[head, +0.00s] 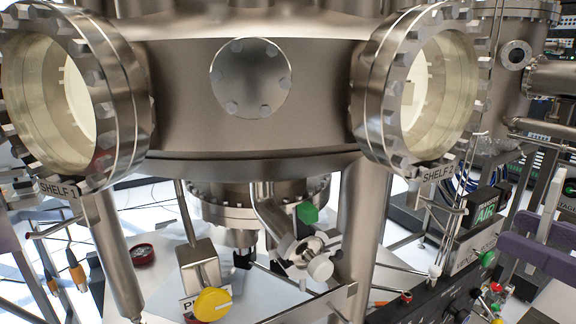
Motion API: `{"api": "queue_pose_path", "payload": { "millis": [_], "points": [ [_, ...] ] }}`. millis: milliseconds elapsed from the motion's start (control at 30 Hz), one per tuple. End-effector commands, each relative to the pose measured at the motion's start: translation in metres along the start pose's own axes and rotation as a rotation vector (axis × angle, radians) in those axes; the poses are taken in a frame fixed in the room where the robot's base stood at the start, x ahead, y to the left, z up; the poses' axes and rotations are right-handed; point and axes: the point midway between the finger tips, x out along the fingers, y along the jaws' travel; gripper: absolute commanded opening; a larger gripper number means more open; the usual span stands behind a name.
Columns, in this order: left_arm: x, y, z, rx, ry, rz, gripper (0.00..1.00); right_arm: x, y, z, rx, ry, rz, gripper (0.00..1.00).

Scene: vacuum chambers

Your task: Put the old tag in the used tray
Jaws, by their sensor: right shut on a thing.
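My right gripper (538,246) seems to be the purple-grey part at the right edge, in front of the equipment there. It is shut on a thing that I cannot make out. I cannot pick out the old tag or the used tray for certain.
A large steel chamber (190,90) fills the upper middle, with round windows marked SHELF 1 (60,85) and SHELF 2 (440,90). Below are a yellow knob (212,304), a green valve block (307,212), a round red item (143,255) and a black control panel (425,305).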

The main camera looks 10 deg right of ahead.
Motion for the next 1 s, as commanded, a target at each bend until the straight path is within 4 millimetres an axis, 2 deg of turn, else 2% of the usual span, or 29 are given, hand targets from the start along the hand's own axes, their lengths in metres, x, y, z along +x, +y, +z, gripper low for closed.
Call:
{"api": "queue_pose_path", "payload": {
  "millis": [33, 100, 200, 467, 500, 767, 1000],
  "points": [
    [0.000, 0.000, 0.000, 0.000, 0.000, 0.000, 0.50, 0.003, -0.009, -0.020, -0.011, -0.001, -0.058, 0.15],
    [0.000, 0.000, 0.000, 0.000, 0.000, 0.000, 0.50, 0.006, -0.022, -0.045, -0.012, -0.001, -0.138, 0.15],
    [0.000, 0.000, 0.000, 0.000, 0.000, 0.000, 0.50, 0.009, -0.042, -0.075, -0.010, 0.001, -0.235, 0.15],
    [0.000, -0.002, 0.000, 0.006, -0.001, -0.004, 0.50, 0.008, -0.094, -0.124, -0.006, 0.004, -0.420, 0.15],
    [-0.017, -0.002, -0.004, 0.006, -0.005, -0.005, 0.50, 0.008, -0.093, -0.141, -0.001, -0.002, -0.405, 0.15],
    [-0.076, -0.005, -0.024, 0.010, -0.001, -0.008, 0.50, 0.010, -0.089, -0.206, 0.005, -0.004, -0.306, 0.15],
    [-0.155, -0.007, -0.050, 0.010, -0.001, -0.008, 0.50, 0.012, -0.082, -0.285, 0.009, 0.000, -0.155, 0.15]
  ]
}}
